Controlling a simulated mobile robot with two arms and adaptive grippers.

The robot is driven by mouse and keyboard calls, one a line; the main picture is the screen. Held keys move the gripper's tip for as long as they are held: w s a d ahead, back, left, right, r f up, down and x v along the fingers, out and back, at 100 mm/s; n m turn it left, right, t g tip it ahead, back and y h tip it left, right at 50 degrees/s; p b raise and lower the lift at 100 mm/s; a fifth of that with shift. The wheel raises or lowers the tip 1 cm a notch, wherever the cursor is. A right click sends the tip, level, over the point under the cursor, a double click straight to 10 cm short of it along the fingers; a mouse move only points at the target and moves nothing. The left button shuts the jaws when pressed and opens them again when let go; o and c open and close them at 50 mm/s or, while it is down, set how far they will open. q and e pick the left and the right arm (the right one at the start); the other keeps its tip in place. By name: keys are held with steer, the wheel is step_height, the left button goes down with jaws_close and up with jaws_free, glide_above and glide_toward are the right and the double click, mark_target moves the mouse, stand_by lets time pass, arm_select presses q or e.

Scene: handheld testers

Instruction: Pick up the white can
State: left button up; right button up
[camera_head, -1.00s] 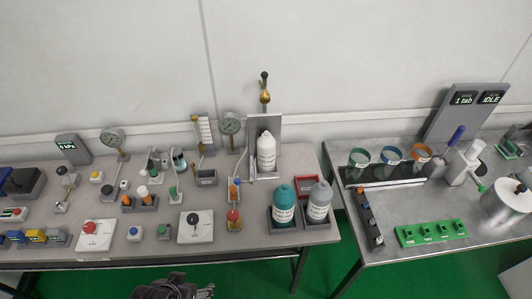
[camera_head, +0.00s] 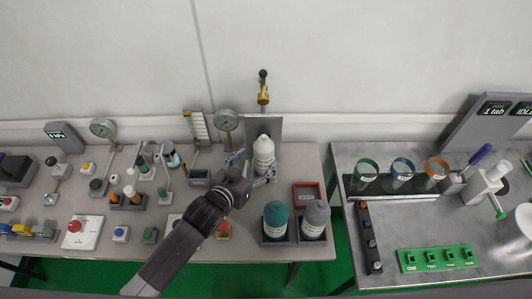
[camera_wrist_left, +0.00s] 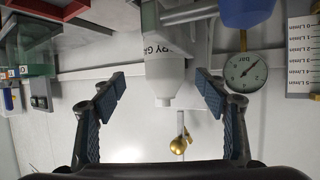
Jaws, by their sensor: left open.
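The white can (camera_head: 263,152) stands upright in a grey stand with a back plate, at the back of the left table. My left gripper (camera_head: 252,168) reaches in from the front with its fingers open, one to each side of the can's front. In the left wrist view, which looks upside down, the white can (camera_wrist_left: 166,72) shows between the open fingers (camera_wrist_left: 160,90), nearer the right one. A gap shows on both sides, so it is not gripped. My right gripper is not in view.
A teal bottle (camera_head: 276,218) and a grey-white bottle (camera_head: 315,217) stand in holders right of my arm. A pressure gauge (camera_head: 226,120) is close on the left. A brass valve (camera_head: 263,93) rises behind the can. A red tray (camera_head: 307,194) lies to the right.

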mark_target(259, 155)
arm_select(q)
steer(key=shift+w+d+f, duration=0.2)
steer(key=shift+w, duration=0.45)
steer(key=x, duration=0.1)
steer(key=p+x, duration=0.1)
steer(key=x, duration=0.1)
steer(key=shift+w+a+f, duration=0.1)
steer(key=shift+w+f, duration=0.2)
steer(key=shift+w, duration=0.1)
steer(key=shift+w+f, duration=0.1)
steer(key=shift+w, duration=0.05)
steer(key=c, duration=1.4)
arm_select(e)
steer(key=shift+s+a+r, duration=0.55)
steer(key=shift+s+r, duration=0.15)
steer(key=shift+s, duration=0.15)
